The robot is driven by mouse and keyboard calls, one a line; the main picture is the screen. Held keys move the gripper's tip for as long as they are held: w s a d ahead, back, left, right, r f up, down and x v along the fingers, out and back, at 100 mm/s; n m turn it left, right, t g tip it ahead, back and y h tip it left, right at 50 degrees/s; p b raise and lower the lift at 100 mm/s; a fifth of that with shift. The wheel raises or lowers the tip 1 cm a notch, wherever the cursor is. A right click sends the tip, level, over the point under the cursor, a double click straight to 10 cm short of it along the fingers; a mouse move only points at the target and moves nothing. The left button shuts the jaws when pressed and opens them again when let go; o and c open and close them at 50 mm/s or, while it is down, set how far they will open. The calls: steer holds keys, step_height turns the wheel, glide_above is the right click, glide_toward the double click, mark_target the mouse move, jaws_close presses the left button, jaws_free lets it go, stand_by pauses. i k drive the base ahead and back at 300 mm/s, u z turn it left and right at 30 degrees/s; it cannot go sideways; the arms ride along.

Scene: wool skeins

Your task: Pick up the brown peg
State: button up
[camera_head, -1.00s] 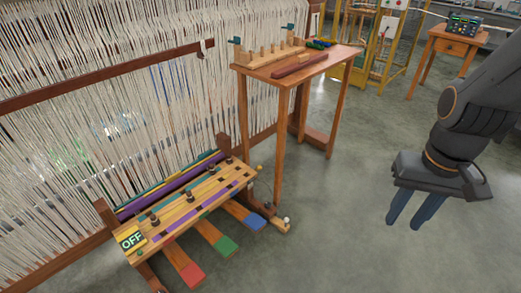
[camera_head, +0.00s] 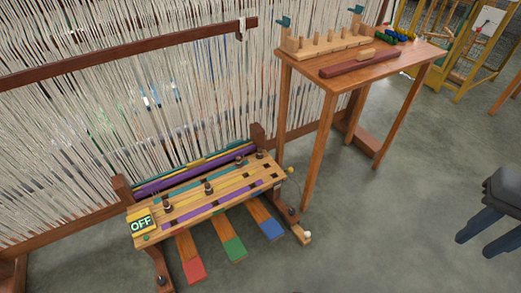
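Several small dark brown pegs stand upright on the wooden slatted panel (camera_head: 150,243) at the foot of the loom; one is a dark peg (camera_head: 208,188) near its middle. On the tall wooden table (camera_head: 410,62), a pale wooden rack (camera_head: 325,46) holds several light wood pegs. A small tan piece (camera_head: 366,53) lies on a long reddish-brown bar (camera_head: 360,64) there. I cannot tell for certain which is the brown peg. My gripper (camera_head: 476,247) is at the right edge, its blue fingers apart and nothing seen between them. It is far from the panel and table.
A loom with pale hanging threads (camera_head: 80,120) fills the left. Red (camera_head: 194,271), green (camera_head: 235,249) and blue (camera_head: 271,229) pedals stick out below the panel. A green "OFF" sign (camera_head: 141,224) sits on the panel. Grey floor (camera_head: 390,230) between loom and gripper is clear.

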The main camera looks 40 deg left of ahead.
mark_target(259, 155)
steer(key=u, duration=0.4)
steer(key=i, duration=0.6)
steer(key=u, duration=0.95)
steer(key=i, duration=0.4)
steer(key=u, duration=0.45)
